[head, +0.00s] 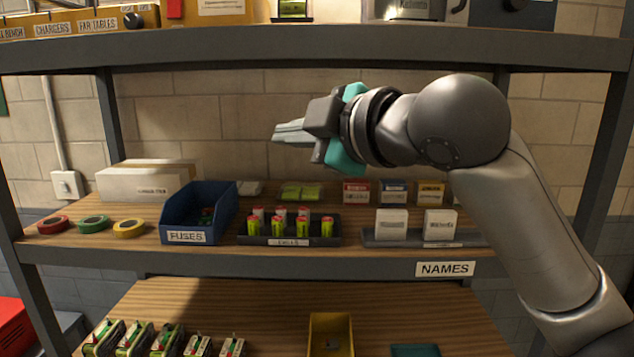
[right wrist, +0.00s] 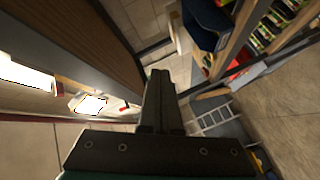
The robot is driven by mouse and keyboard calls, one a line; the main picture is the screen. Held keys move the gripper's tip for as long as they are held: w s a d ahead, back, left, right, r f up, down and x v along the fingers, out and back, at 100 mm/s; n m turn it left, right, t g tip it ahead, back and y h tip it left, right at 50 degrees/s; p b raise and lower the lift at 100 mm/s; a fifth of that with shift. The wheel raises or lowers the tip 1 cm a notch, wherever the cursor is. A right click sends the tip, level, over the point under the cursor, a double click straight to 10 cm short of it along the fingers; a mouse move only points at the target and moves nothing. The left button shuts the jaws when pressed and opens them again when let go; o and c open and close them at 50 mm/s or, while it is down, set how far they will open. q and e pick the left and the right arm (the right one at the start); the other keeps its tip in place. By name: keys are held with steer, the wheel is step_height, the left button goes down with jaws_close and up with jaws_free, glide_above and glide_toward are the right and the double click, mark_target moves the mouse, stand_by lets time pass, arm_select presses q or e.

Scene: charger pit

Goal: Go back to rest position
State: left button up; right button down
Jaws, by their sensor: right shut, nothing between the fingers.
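My right gripper (head: 277,132) is shut and empty. It hangs in the air in front of the shelf unit, above the middle shelf, with its fingers pointing left in the head view. My right arm comes in from the lower right. In the right wrist view the shut fingers (right wrist: 158,100) show together in the middle, with nothing between them. My left gripper is in neither view.
The middle shelf (head: 340,264) holds a blue fuses bin (head: 190,215), a tray of green cells (head: 290,240), tape rolls (head: 93,226) and white boxes (head: 391,223). A yellow bin (head: 331,322) stands on the lower shelf. The top shelf board (head: 300,45) runs above my gripper.

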steer(key=s+d+f+m+g+h, duration=0.1)
steer(key=s+d+f+m+h, duration=0.15)
steer(key=f, duration=0.75)
steer(key=s+d+f+m+g+h, duration=0.1)
steer(key=d+f+m, duration=0.25)
steer(key=f, duration=0.65)
steer(key=s+d+f+m+g+h, duration=0.15)
steer(key=f+m, duration=0.25)
steer(key=f, duration=0.6)
steer(key=s+d+f+m+g+h, duration=0.35)
steer(key=s+d+f, duration=0.25)
steer(key=s+f, duration=0.45)
steer(key=s+d+f+m+g+h, duration=0.2)
steer(key=s+d+f+m, duration=0.35)
steer(key=s+f, duration=0.5)
step_height(320, 180, down, 26)
steer(key=s+r+n+b, duration=0.1)
steer(key=s+b, duration=0.1)
steer(key=b, duration=0.5)
steer(key=s+d+f+g+b, duration=0.1)
steer(key=s+f+b, duration=0.3)
steer(key=s+f, duration=0.4)
steer(key=s+d+f+g+b, duration=0.1)
steer(key=s+f+b, duration=0.3)
steer(key=s+f, duration=0.4)
step_height(320, 180, down, 8)
steer(key=shift+d+r, duration=0.1)
steer(key=shift+d, duration=0.55)
